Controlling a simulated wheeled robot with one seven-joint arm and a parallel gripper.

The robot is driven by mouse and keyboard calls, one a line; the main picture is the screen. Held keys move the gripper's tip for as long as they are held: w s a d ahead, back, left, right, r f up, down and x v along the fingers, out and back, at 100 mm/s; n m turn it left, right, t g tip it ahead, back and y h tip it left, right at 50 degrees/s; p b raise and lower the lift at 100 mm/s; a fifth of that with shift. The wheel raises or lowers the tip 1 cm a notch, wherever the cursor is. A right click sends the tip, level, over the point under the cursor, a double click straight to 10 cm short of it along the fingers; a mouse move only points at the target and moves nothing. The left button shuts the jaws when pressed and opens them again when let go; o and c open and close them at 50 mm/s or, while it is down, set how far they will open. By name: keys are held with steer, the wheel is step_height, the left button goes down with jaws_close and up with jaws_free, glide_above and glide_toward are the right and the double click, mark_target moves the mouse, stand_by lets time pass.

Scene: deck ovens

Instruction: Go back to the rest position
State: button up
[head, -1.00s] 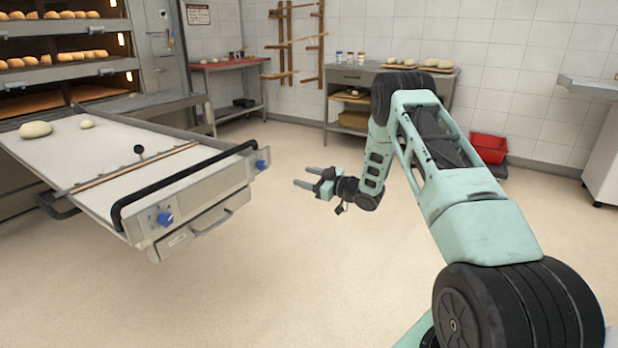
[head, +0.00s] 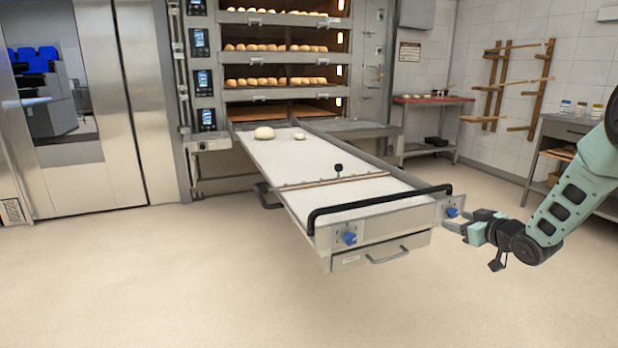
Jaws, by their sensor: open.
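My gripper (head: 457,224) is at the right of the head view, at the end of my teal arm. Its two fingers point left and stand apart, with nothing between them. In the picture it lies just right of the front end of the loader (head: 372,238), close to a blue knob (head: 452,212). I cannot tell how far apart in depth they are.
The deck oven (head: 290,60) with several rows of loaves stands behind the loader. A steel cabinet (head: 150,100) is at the left. A side table (head: 432,101) and a wooden wall rack (head: 495,90) are at the back right. The floor (head: 180,270) in front is clear.

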steer(key=s+a+r+g, duration=0.2)
steer(key=a, duration=0.4)
steer(key=s+a+r+g, duration=0.1)
steer(key=s+a, duration=0.1)
steer(key=a, duration=0.5)
steer(key=s+a+r+g+h, duration=0.1)
steer(key=s+a+g, duration=0.3)
steer(key=s+a, duration=0.9)
steer(key=s+a+r+n+g+h, duration=0.1)
steer(key=s+g, duration=0.3)
steer(key=s, duration=1.2)
steer(key=s+a+r+n+g+h, duration=0.15)
steer(key=s+g, duration=0.25)
steer(key=s, duration=1.2)
step_height(320, 180, up, 20)
steer(key=w+p, duration=0.1)
steer(key=p, duration=2)
steer(key=shift+f+t, duration=0.2)
steer(key=shift+t, duration=0.1)
steer(key=shift+w, duration=0.1)
